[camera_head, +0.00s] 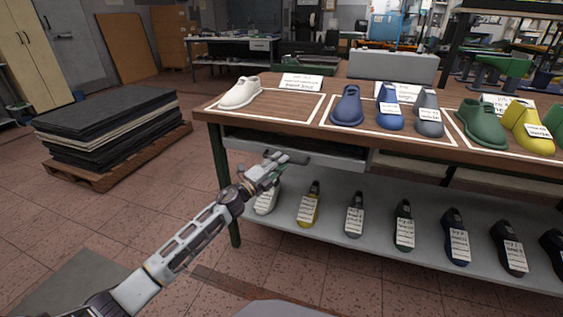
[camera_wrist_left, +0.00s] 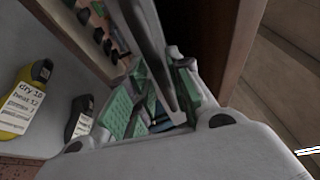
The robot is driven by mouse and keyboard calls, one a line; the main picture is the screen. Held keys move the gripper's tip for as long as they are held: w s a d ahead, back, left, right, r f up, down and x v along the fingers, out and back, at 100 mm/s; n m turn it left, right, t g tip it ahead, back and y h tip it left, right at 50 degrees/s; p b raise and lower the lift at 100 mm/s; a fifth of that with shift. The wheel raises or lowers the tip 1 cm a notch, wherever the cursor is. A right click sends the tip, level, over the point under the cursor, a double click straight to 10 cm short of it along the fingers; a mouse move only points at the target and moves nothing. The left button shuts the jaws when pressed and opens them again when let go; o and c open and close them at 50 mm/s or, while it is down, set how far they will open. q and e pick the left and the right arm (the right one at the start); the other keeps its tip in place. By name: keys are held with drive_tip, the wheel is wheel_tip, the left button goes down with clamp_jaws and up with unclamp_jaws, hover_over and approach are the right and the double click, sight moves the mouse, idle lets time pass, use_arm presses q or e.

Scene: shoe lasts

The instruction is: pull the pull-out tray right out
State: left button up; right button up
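The pull-out tray (camera_head: 335,162) sits under the left part of the wooden table top, its pale grey front facing me. A dark handle bar (camera_head: 297,158) is at its front. My left gripper (camera_head: 277,162) is at this bar. In the left wrist view, the green finger pads of my left gripper (camera_wrist_left: 162,98) lie on both sides of a grey bar (camera_wrist_left: 152,45), which passes between them. I cannot tell whether they press on it. The gripper hides part of the tray front. My right gripper is not in view.
Shoe lasts and labels stand on the table top (camera_head: 330,101) in outlined areas. More labelled lasts stand on the lower shelf (camera_head: 335,196), below the tray. A pallet of dark sheets (camera_head: 110,120) stands at left. The floor before the table is clear.

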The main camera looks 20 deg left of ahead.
use_arm(q)
drive_tip(key=shift+w+d+r, duration=0.15)
drive_tip(key=shift+w+d, duration=0.15)
drive_tip(key=shift+w, duration=0.3)
drive_tip(key=shift+c, duration=0.2)
clamp_jaws()
